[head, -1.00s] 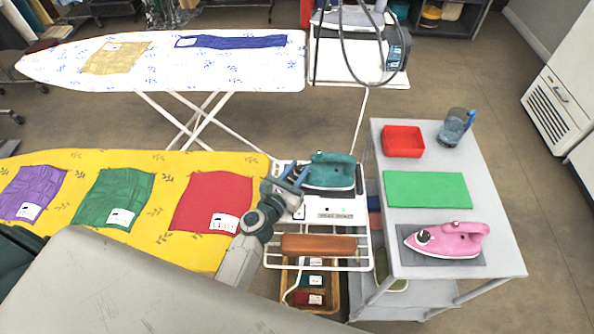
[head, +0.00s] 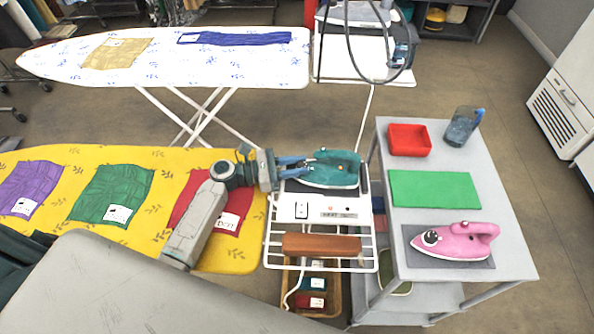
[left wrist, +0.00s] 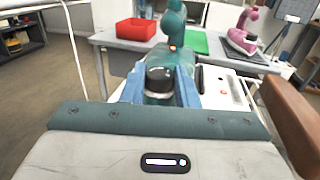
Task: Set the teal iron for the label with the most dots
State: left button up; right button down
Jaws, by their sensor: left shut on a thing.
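The teal iron (head: 334,170) rests on the white wire stand (head: 272,240) at the end of the yellow ironing board. My left gripper (head: 303,166) reaches it from the left. In the left wrist view its blue fingers (left wrist: 160,86) are closed around the dark knob (left wrist: 159,78) of the teal iron (left wrist: 172,30). Purple (head: 31,186), green (head: 112,190) and red (head: 191,197) cloths lie on the yellow board (head: 160,240), each with a white label. My arm partly covers the red cloth. The label dots are too small to count. My right gripper is out of view.
A grey cart (head: 515,255) at right holds a red tray (head: 409,140), a green mat (head: 434,188), a blue cup (head: 463,126) and a pink iron (head: 455,240). A brown bar (head: 321,245) lies on the wire stand. A white ironing board (head: 60,68) stands behind.

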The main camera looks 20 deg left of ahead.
pick_arm(q)
jog(key=m+g+b, duration=0.1)
jog(key=g, duration=0.1)
jog(key=m+g+h, duration=0.1)
jog(key=m+g+h+b, duration=0.1)
jog(key=g, duration=0.1)
jog(key=shift+w+a+f+m+g+b, duration=0.1)
jog(key=shift+w+f+m+g+b, duration=0.1)
jog(key=shift+w+m+g+b, duration=0.15)
jog(key=m+g+b, duration=0.1)
jog(key=g, duration=0.1)
jog(key=m+g, duration=0.2)
jog(key=shift+w+g+b, duration=0.2)
jog(key=shift+g+b, duration=0.15)
jog(key=shift+b, duration=0.05)
jog(key=shift+w+r+m+g+b, duration=0.1)
jog(key=shift+m+g+b, duration=0.3)
jog(key=shift+m+g, duration=0.8)
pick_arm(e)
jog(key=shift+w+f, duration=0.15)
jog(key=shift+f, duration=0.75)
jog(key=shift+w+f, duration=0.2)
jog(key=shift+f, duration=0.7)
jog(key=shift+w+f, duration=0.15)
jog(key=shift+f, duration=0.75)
pick_arm(q)
jog(key=shift+g, duration=0.5)
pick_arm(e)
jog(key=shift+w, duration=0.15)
